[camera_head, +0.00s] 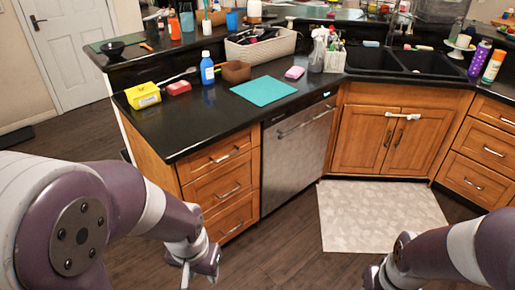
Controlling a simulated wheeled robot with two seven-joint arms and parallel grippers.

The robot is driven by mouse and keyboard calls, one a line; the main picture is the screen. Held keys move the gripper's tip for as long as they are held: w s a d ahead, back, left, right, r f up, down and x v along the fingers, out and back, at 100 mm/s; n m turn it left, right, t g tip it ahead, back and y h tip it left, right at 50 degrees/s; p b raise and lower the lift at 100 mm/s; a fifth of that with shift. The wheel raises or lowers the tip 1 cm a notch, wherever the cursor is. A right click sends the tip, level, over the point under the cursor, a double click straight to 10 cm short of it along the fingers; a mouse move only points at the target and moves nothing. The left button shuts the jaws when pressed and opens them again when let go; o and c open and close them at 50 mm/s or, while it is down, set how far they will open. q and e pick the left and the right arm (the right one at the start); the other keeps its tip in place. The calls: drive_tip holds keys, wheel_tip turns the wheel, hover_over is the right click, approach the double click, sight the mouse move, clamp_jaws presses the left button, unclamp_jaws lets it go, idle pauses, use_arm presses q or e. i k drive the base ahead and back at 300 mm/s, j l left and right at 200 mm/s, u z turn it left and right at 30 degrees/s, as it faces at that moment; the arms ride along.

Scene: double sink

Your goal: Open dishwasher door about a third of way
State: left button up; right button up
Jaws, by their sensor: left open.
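The dishwasher (292,160) has a steel front and a horizontal bar handle (306,121) near its top. It sits under the black counter between the wooden drawers and the sink cabinet, and its door looks shut. My left gripper (187,279) is low in front of the drawers, pointing down at the bottom edge of the picture. It is open and empty, left of the dishwasher and apart from it. My right gripper is cut off by the bottom edge; only part of my right wrist shows, over the floor near the mat.
A pale mat (380,215) lies before the sink cabinet (390,140). Wooden drawers (222,190) stand left of the dishwasher. The counter above holds a teal sheet (263,91), a blue bottle (207,68) and a basket (262,46). The floor before the dishwasher is clear.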

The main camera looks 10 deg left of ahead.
sight(294, 141)
drive_tip(key=i+l+u, duration=0.1)
drive_tip(key=i, duration=0.25)
drive_tip(key=i+l, duration=0.15)
drive_tip(key=i, duration=0.2)
drive_tip(key=i+u, duration=0.15)
drive_tip(key=i, duration=0.6)
drive_tip(key=i+l+u, duration=0.2)
drive_tip(key=i, duration=0.55)
